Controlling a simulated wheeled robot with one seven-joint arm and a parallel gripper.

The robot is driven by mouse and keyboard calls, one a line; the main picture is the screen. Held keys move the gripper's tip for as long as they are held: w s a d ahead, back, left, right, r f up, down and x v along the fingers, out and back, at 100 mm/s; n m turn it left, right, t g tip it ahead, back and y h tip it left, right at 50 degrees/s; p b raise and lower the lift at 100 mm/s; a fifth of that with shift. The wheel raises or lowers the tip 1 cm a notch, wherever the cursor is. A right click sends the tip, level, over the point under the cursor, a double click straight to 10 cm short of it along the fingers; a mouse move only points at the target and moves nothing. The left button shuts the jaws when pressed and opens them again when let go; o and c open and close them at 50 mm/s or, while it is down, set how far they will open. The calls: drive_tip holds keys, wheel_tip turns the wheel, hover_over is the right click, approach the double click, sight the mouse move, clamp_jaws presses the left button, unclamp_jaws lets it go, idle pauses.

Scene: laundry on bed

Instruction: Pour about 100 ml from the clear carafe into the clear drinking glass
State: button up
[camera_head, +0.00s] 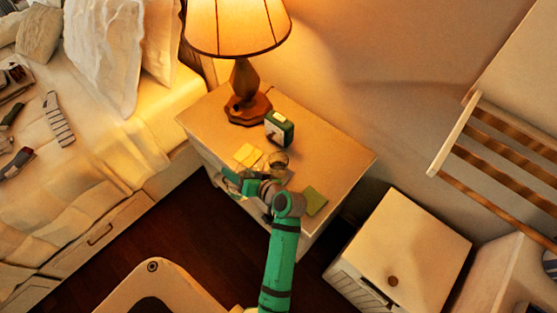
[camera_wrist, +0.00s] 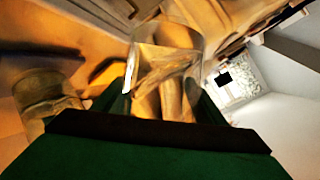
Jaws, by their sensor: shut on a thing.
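My gripper (camera_head: 234,183) is at the front left edge of the nightstand (camera_head: 340,160). In the wrist view it is shut on a clear vessel (camera_wrist: 165,70), which I take to be the clear carafe. The carafe looks tilted in the wrist view, and its liquid level cannot be made out. A second clear vessel, which I take to be the drinking glass (camera_wrist: 42,92), shows at the left of the wrist view, apart from the carafe. In the head view the glass (camera_head: 278,160) stands on the nightstand, right of the gripper, partly hidden by my wrist.
A lit lamp (camera_head: 245,80) stands at the back of the nightstand. A small green clock-like box (camera_head: 279,128) is behind the glass. Yellow notes (camera_head: 246,154) lie left of the glass, and a green square (camera_head: 315,201) lies at the front right. The bed (camera_head: 70,190) is at left.

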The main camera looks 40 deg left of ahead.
drive_tip(key=shift+w+n+t+h, duration=0.2)
drive_tip(key=shift+n+t+h, duration=0.2)
drive_tip(key=shift+n+t, duration=0.55)
drive_tip(key=shift+w+d+f+n+t+h, duration=0.15)
drive_tip(key=shift+w+f+n+t+h, duration=0.15)
drive_tip(key=shift+n+t, duration=0.3)
drive_tip(key=shift+w+d+f+n+t+h, duration=0.1)
drive_tip(key=shift+w+f+n+t, duration=0.1)
drive_tip(key=shift+w+n+t, duration=0.25)
idle(1.5)
